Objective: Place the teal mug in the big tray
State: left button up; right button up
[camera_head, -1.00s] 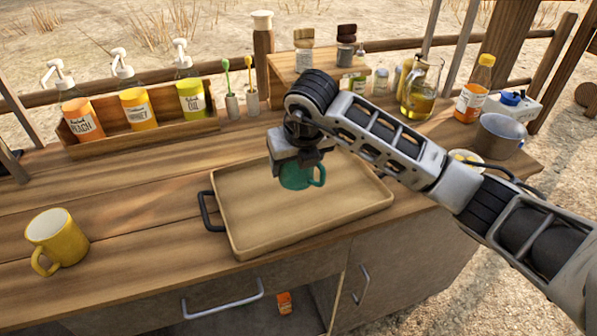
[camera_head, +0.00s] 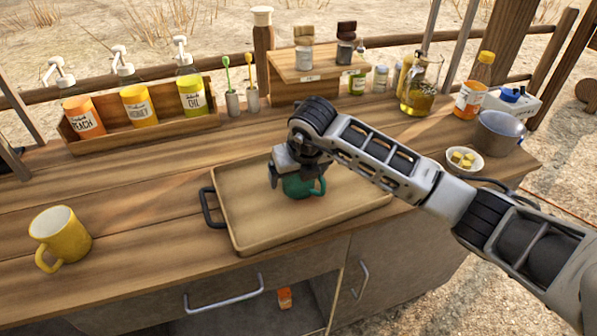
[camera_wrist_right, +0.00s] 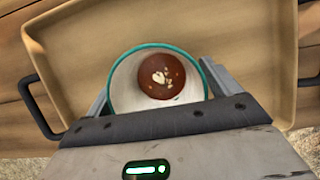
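The teal mug (camera_head: 301,187) is inside the outline of the big tray (camera_head: 245,244), upright, near the tray's middle. I cannot tell whether its base touches the tray floor. My right gripper (camera_head: 299,174) is over the mug, with a finger on each side of it; it covers the mug's top in the head view. In the right wrist view the mug (camera_wrist_right: 122,90) is between the fingers of my right gripper (camera_wrist_right: 160,85), and its open top shows a brown drink with pale bits. My left gripper is in neither view.
A yellow mug (camera_head: 60,240) stands left of the tray. A rack of pump bottles (camera_head: 145,134) is at the back left. A small wooden shelf with jars (camera_head: 300,88), an oil jug (camera_head: 420,88), a bowl (camera_head: 463,161) and a pot (camera_head: 499,133) stand behind and right.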

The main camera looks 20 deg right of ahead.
jog(key=b+v, duration=0.1)
jog(key=v, duration=1.1)
jog(key=shift+r, duration=0.15)
